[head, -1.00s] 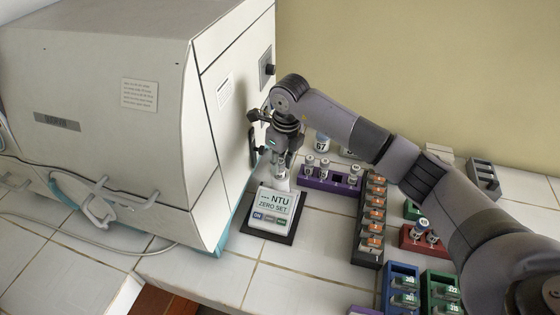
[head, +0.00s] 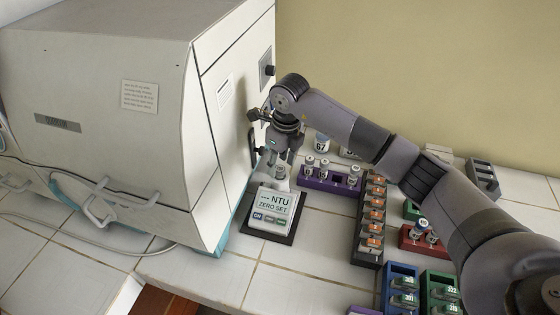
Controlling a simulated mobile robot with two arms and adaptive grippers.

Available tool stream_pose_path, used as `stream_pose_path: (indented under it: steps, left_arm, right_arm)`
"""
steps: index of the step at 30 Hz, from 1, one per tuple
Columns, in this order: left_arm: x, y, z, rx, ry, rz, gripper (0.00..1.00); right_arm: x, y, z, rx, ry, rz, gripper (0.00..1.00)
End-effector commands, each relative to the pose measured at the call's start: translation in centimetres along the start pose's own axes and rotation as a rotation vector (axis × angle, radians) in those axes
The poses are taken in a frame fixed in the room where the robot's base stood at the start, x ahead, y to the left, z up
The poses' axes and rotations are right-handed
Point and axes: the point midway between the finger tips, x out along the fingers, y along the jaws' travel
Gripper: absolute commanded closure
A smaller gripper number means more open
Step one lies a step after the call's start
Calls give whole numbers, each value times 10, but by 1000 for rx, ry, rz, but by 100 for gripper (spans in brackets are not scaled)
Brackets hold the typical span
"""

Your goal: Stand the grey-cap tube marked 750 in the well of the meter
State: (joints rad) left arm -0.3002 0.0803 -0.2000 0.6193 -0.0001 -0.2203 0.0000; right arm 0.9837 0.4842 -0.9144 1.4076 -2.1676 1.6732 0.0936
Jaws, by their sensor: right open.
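The meter (head: 274,211) stands on the tiled bench beside the large white cabinet, its display reading NTU and ZERO SET. A small tube with a greyish cap (head: 281,173) stands upright at the back of the meter, where its well is. Its lower part is hidden by the meter's housing, and its mark cannot be read. My right gripper (head: 281,160) points down just above the tube, its fingers open at the cap; whether they touch it I cannot tell. My left gripper is not in view.
A purple rack (head: 316,183) with several tubes and a gap stands to the right of the meter. A dark rack (head: 368,247) with orange-marked items, a blue rack (head: 389,300) and a red rack (head: 411,243) stand further right. The white cabinet (head: 110,110) closes off the left.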

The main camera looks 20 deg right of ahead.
Motion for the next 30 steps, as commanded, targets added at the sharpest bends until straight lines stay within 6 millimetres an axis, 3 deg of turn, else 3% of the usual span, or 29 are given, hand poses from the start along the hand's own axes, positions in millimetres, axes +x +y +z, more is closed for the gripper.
stream_pose_path:
  steps: [1,3,15,21,30]
  left_arm:
    - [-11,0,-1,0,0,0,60]
    - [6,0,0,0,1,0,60]
    - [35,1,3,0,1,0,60]
    - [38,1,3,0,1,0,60]
    - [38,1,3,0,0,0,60]
  right_arm:
    - [-12,0,2,-1,-1,1,57]
    - [-19,-1,2,-1,-6,-3,57]
    - [-104,0,1,0,-3,-2,57]
    - [-122,0,1,1,-2,0,57]
    - [-125,0,1,0,0,1,57]
